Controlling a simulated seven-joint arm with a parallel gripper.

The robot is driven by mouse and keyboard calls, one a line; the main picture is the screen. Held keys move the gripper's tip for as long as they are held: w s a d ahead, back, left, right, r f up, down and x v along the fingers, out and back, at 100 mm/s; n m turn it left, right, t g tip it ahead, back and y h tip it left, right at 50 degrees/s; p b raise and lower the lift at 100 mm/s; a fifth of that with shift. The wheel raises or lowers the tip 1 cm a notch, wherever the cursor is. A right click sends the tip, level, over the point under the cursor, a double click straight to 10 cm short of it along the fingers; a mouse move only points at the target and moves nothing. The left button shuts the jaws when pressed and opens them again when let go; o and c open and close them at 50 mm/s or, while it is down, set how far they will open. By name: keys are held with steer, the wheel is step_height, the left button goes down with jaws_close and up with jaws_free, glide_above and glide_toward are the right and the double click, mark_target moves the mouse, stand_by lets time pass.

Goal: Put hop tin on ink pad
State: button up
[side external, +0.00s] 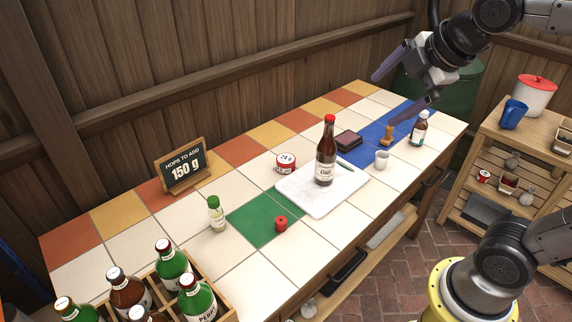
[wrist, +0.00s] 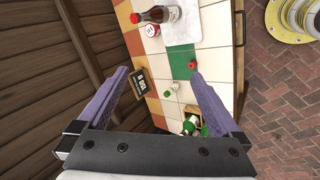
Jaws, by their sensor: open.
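A small red-and-white tin (side external: 286,163), which looks like the hop tin, stands on the tiled counter left of the white board. Its label shows a gram figure too small to read surely. It also shows in the wrist view (wrist: 151,31), beside the dark bottle. The dark ink pad (side external: 348,141) lies near the blue tiles, behind the bottle; I cannot make it out in the wrist view. My gripper (side external: 405,87) is open and empty, high above the counter's right end, apart from both. Its purple fingers also show in the wrist view (wrist: 158,76).
A tall dark bottle (side external: 326,155) stands on the white board (side external: 308,196). A white cup (side external: 382,159), stamp (side external: 388,135) and pill-type bottle (side external: 419,128) stand near the pad. A sign (side external: 184,168) reads 150 g. A bottle crate (side external: 207,283) is front left. Another red-white tin (side external: 483,176) is on the shelf.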

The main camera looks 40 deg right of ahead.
steer(key=w+n, duration=0.5)
steer(key=w, duration=0.3)
steer(key=n+g+h, duration=0.2)
steer(key=n+g, duration=0.1)
steer(key=n, duration=0.5)
glide_above(286, 159)
steer(key=s+a, duration=0.3)
steer(key=a, duration=0.1)
step_height(286, 159, down, 19)
steer(key=shift+g, duration=0.5)
steer(key=x, duration=0.4)
steer(key=s+a+x, duration=0.1)
steer(key=x, duration=0.4)
steer(key=s+a+f+x, duration=0.1)
steer(key=x, duration=0.3)
steer(key=shift+w+d+f, duration=0.1)
steer(key=shift+w+f, duration=0.05)
steer(key=shift+f, duration=0.2)
steer(key=shift+x, duration=3.05)
steer(key=shift+d, duration=0.1)
steer(key=c, duration=1.4)
